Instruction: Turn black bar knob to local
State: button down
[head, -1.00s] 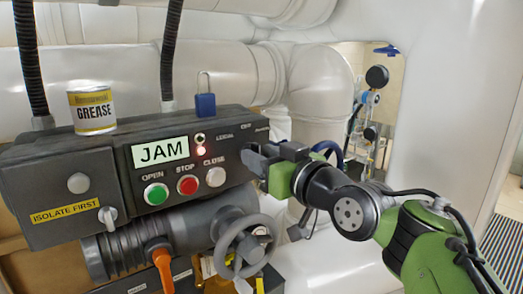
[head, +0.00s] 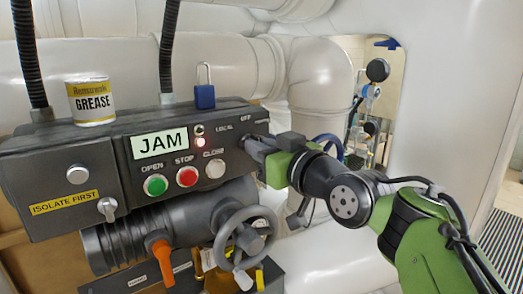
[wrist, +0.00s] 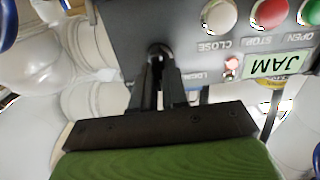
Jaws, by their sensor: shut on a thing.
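The black control box (head: 140,215) carries a panel with a lit JAM display (head: 160,143) and the printed words LOCAL and OFF; a third word at the right is partly unreadable. My gripper (head: 252,144) reaches in from the right to the panel's right end, below these words. In the wrist view my gripper (wrist: 158,72) has its two dark fingers close together on the small black bar knob (wrist: 158,50). The fingers hide most of the knob, so I cannot tell its exact pointing.
Green, red and white buttons (head: 187,177) sit left of my gripper. A grey handwheel (head: 245,240) and orange lever (head: 162,258) are below. A blue padlock (head: 204,92) and grease tin (head: 91,100) stand on the box. White pipes (head: 320,85) run behind.

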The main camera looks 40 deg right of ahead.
jog(key=n+b, duration=1)
jog(key=n, duration=0.1)
jog(key=shift+a+f, duration=0.2)
jog(key=shift+n, duration=0.3)
dwell(0.3)
jog(key=c, duration=1.1)
grip_release()
jog(key=shift+c, duration=0.2)
